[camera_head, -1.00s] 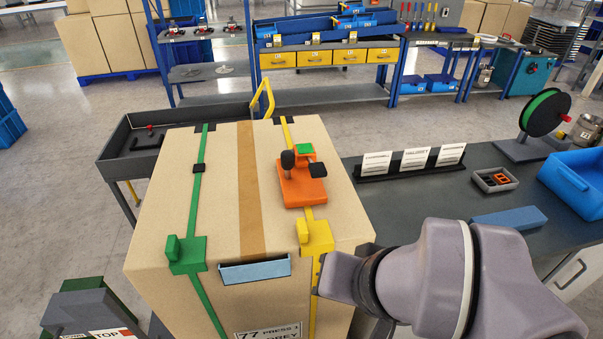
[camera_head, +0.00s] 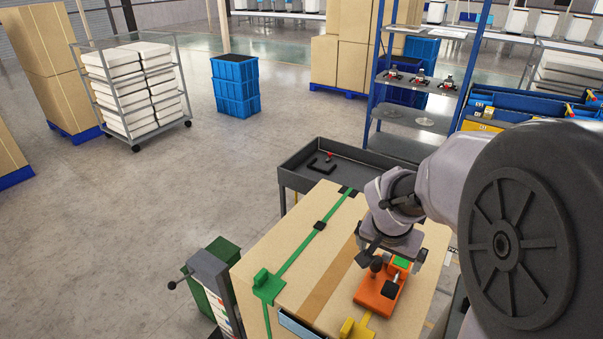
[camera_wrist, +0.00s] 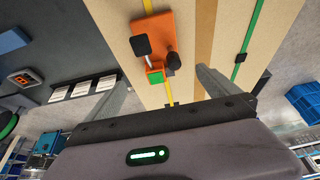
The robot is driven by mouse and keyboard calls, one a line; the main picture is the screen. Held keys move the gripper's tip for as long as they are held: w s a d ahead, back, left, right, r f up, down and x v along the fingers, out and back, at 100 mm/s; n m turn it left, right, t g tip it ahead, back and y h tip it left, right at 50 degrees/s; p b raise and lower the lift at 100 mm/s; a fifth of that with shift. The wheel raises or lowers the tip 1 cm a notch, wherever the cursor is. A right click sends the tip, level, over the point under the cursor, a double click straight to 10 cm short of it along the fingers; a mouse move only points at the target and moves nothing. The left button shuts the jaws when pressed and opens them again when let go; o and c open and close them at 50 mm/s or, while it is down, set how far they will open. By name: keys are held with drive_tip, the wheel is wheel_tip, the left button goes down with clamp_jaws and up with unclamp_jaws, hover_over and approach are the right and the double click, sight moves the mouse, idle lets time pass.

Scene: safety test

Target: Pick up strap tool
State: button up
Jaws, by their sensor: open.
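The strap tool (camera_head: 375,297) is an orange body with a black knob, a black pad and a green block. It lies on top of the cardboard box (camera_head: 290,235), over the yellow strap. My gripper (camera_head: 392,254) is just above the far end of the tool, near the green block. In the wrist view the tool (camera_wrist: 153,30) shows upside down beyond the fingers, and my gripper (camera_wrist: 165,82) is open and empty. The tool is apart from the fingers there. My arm hides part of the box's right side in the head view.
A green strap with a green buckle (camera_head: 268,287) runs along the box's left side. A yellow buckle (camera_head: 356,328) sits at the near edge. A dark tray cart (camera_head: 310,170) stands behind the box. White label cards (camera_wrist: 83,90) stand on the dark table beside the box.

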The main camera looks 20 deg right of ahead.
drive_tip(key=b, duration=0.3)
hover_over(384, 280)
drive_tip(key=s+a, duration=0.2)
drive_tip(key=f, duration=1)
drive_tip(key=shift+w+f, duration=0.2)
drive_tip(key=shift+f, duration=0.1)
drive_tip(key=b+x, duration=0.1)
drive_tip(key=x, duration=0.5)
drive_tip(key=shift+s+f+b, duration=0.1)
drive_tip(key=shift+b, duration=0.2)
drive_tip(key=shift+s, duration=0.1)
drive_tip(key=shift+c, duration=0.7)
drive_tip(key=c, duration=1.7)
